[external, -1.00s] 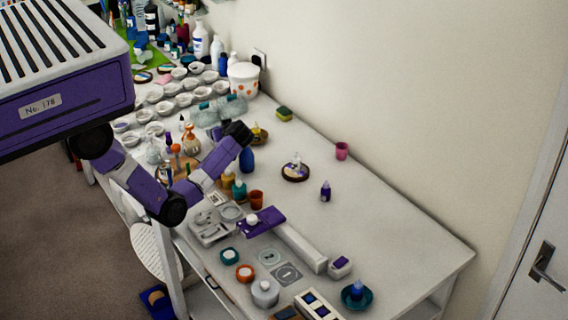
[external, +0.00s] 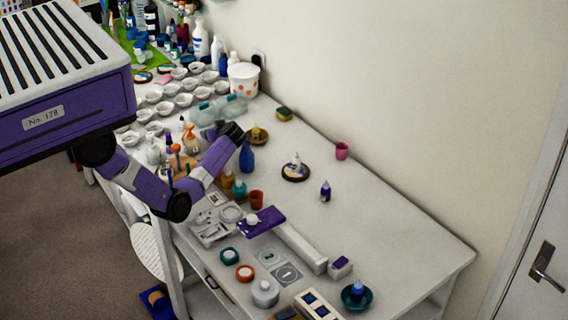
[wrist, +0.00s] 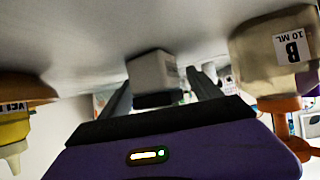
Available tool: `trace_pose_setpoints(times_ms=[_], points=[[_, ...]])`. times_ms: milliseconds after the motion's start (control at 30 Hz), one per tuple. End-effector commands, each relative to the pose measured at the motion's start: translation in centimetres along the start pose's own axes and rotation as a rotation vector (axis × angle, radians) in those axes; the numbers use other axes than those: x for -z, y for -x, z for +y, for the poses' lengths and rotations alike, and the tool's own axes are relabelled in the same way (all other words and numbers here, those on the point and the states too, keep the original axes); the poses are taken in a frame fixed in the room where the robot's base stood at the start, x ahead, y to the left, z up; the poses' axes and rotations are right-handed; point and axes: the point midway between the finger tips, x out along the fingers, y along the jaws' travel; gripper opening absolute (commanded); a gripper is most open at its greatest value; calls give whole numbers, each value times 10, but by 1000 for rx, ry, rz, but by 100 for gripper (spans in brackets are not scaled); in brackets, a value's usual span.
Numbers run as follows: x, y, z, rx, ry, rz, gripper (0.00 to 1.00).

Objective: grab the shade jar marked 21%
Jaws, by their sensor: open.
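My gripper (wrist: 158,82) is open in the wrist view, which looks upside down. A pale, box-like container with a dark lower edge (wrist: 153,68) shows between and beyond its fingers. I cannot tell whether they touch it. No 21% mark is readable, so I cannot tell whether this is the shade jar. In the external view my wrist is over the table's middle, and the fingers and the container are not clearly seen.
In the wrist view, a cream bottle labelled B 10 ML (wrist: 270,52) with an orange top is close on the right. A yellow dropper bottle (wrist: 14,124) is on the left. White cups (external: 183,99) and a spotted bucket (external: 243,80) stand farther back; the table's right side is clearer.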

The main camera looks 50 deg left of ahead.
Motion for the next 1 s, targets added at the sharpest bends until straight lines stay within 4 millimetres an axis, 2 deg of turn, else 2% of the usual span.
trace_pose_setpoints(times_ms=[33, 333, 733, 867, 1000], points=[[0, 0, 0, 0, 0, 0, 67], [0, 0, 0, 0, 0, 0, 9], [6, 4, 0, -1, 3, 1, 7], [18, 10, 1, -1, 5, 2, 7], [42, 23, 1, -2, 6, 4, 6]])
